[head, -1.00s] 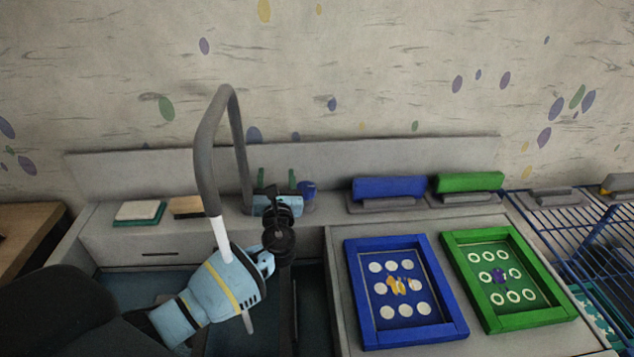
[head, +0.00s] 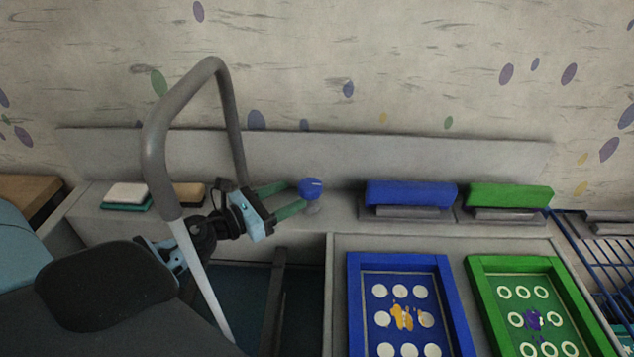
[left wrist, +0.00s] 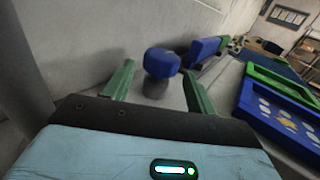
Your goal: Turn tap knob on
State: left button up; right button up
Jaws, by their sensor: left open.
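The blue tap knob (head: 310,188) stands on a short grey stem on the ledge behind the sink, right of the tap's bent grey pipe (head: 157,140). A pale straight streak, perhaps water, runs down from the pipe's end. My left gripper (head: 289,199) is open, with its green fingers reaching right toward the knob. In the left wrist view the knob (left wrist: 162,62) appears between the two fingertips (left wrist: 158,68), with visible gaps on both sides. I cannot tell how far the tips reach along it. My right gripper is not in view.
The grey pipe rises close to my left arm. Blue (head: 410,193) and green (head: 510,195) squeegee-like blocks stand right of the knob. Blue (head: 448,300) and green (head: 577,290) frames lie on the counter. Sponge-like blocks (head: 128,194) lie left on the ledge.

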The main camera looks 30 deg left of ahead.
aim_at(319, 180)
pick_arm(q)
jog(key=shift+w+d, duration=0.35)
jog(key=shift+w, duration=0.05)
jog(key=p+x, duration=0.1)
jog(key=x, duration=0.5)
jog(key=shift+w+r+p, duration=0.1)
jog(key=shift+p, duration=0.2)
jog(key=shift+w+d, duration=0.15)
jog(key=shift+w, duration=0.4)
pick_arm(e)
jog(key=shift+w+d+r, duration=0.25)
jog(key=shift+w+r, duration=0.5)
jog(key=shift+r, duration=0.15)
pick_arm(q)
jog(key=shift+c, duration=0.3)
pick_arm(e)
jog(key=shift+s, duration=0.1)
pick_arm(q)
jog(key=c, duration=0.6)
jog(key=shift+r+n+y+p, duration=0.2)
jog(key=shift+n+y+p, duration=0.4)
jog(key=shift+y+p, duration=0.45)
jog(key=shift+c, duration=0.2)
jog(key=shift+t+p, duration=0.3)
jog(key=shift+f, duration=0.3)
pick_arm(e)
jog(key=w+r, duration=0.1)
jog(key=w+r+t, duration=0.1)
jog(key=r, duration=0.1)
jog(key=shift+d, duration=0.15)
